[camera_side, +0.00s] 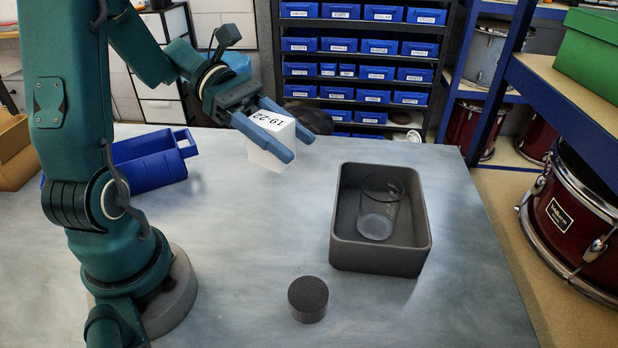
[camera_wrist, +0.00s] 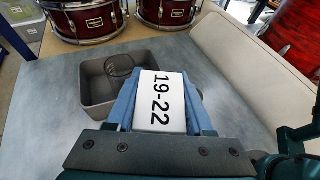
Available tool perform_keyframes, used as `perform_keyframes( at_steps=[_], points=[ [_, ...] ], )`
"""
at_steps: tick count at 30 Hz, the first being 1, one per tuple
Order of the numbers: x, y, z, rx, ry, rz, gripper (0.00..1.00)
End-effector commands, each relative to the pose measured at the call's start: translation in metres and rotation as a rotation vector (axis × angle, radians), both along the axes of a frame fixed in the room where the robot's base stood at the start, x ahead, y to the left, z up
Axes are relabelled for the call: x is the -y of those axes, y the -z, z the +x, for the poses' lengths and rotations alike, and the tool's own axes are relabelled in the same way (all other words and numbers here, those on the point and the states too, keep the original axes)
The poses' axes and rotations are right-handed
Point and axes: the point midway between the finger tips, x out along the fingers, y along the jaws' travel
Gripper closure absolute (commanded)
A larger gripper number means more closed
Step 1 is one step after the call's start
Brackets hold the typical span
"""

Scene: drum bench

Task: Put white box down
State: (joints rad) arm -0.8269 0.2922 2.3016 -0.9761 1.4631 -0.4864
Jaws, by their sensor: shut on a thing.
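The white box (camera_side: 268,149) has "19-22" printed in black on its top face, which also shows in the wrist view (camera_wrist: 160,102). My gripper (camera_side: 288,138) is shut on it, with one blue finger along each side. In the side view the box is at the back of the grey-blue table (camera_side: 230,250). I cannot tell whether its underside touches the table or hangs just above it.
A dark grey tray (camera_side: 381,257) with a clear glass (camera_side: 379,210) in it stands right of the box. A dark round lidded piece (camera_side: 308,299) stands at the front. A blue bin (camera_side: 150,160) is at the left. The table middle is clear.

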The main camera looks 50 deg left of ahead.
Motion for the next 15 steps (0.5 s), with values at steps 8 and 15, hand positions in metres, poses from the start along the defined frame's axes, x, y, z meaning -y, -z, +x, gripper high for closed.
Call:
perform_keyframes(
  at_steps=[8, 15],
  points=[
    [0.011, 0.045, -0.08, -0.002, 0.682, -0.006, 1.0],
    [-0.028, 0.069, -0.145, 0.001, 1.255, -0.003, 1.0]
  ],
)
